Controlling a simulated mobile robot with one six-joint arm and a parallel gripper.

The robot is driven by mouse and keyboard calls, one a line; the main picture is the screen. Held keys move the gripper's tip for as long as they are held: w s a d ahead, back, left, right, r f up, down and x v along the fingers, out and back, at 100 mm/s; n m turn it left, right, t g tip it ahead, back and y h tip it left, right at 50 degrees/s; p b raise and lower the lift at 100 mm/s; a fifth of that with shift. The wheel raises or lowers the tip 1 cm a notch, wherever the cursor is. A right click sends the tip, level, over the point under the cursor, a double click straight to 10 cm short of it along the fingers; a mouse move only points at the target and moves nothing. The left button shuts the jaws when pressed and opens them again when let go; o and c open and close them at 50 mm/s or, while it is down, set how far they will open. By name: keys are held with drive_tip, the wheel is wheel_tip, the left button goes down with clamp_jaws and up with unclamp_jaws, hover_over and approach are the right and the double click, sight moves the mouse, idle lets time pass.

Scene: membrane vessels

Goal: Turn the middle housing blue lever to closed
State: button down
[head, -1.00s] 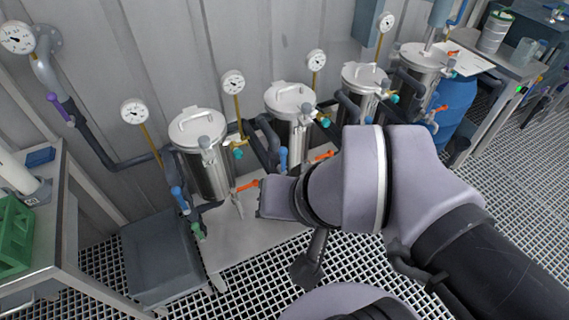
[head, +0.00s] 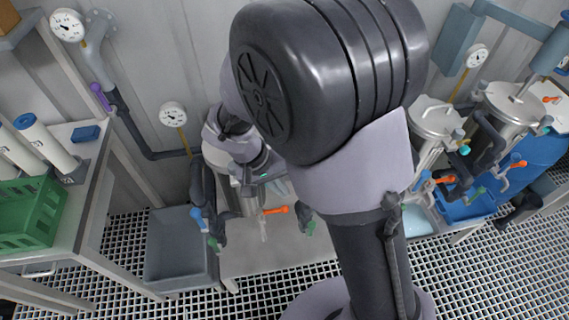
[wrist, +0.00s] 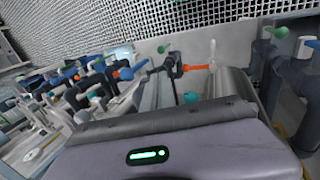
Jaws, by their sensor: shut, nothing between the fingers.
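My gripper (head: 266,174) is low in front of the left steel housing in the head view, beside its upper part. Its grey body (wrist: 170,150) fills the bottom of the wrist view and its fingertips are hidden there. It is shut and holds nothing. The middle housing and its blue lever are hidden behind my arm in the head view, so I cannot tell the lever's position. A blue lever (head: 197,219) at the left housing points steeply upward. An orange lever (head: 275,210) lies nearly level right of it; an orange lever (wrist: 196,67) also shows in the wrist view.
Two more steel housings (head: 437,118) (head: 512,98) stand at right. A grey bin (head: 178,248) stands on the grating at left. A table (head: 75,225) with a green crate (head: 30,212) is at far left. Pipes and gauges (head: 172,114) crowd the wall.

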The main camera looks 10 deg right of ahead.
drive_tip(key=d+f+b, duration=0.3)
drive_tip(key=d+f, duration=0.3)
drive_tip(key=shift+d+f, duration=0.3)
drive_tip(key=shift+d, duration=0.05)
drive_tip(key=shift+w, duration=0.1)
